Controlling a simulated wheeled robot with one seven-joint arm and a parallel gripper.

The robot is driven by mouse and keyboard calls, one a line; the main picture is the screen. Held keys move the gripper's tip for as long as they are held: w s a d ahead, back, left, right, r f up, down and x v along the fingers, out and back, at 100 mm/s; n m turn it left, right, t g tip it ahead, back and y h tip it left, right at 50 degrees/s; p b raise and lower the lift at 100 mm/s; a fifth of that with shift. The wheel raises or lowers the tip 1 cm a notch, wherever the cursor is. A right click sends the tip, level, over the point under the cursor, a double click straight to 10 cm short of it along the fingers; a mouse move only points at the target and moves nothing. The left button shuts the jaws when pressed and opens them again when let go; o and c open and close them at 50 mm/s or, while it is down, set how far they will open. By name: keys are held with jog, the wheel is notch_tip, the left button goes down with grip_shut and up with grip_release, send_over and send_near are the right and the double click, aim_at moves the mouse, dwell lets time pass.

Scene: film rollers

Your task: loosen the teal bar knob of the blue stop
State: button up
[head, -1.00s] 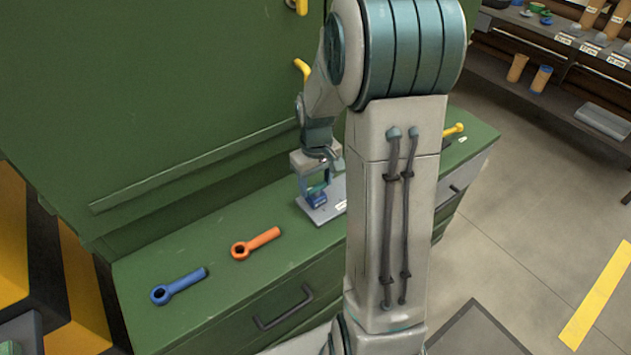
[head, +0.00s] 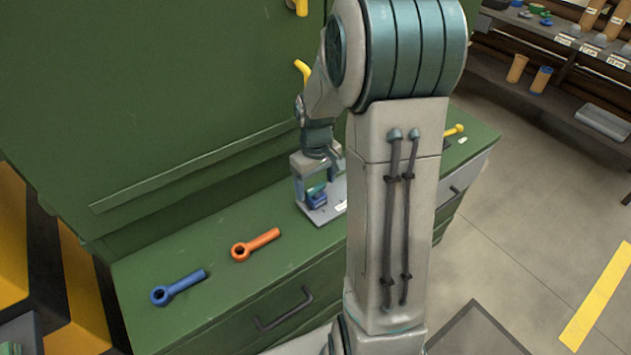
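The blue stop (head: 317,201) sits on a grey plate (head: 322,215) on the green bench top, left of my arm's upright link. The small teal knob (head: 317,188) shows on top of the stop. My gripper (head: 315,183) points down over the stop, its fingers standing apart on either side of the knob. I see no finger clearly pressed on the knob, and the far side of it is hidden. The right part of the plate is hidden behind my arm.
An orange ring-ended handle (head: 256,244) and a blue one (head: 180,287) lie on the bench to the left. A green panel (head: 150,90) rises behind, with a yellow hook (head: 302,70). A yellow knobbed piece (head: 453,130) is at the bench's right end.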

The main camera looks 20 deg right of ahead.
aim_at(316, 187)
notch_tip(316, 187, up, 14)
dwell(0.6)
jog(key=shift+f, duration=0.1)
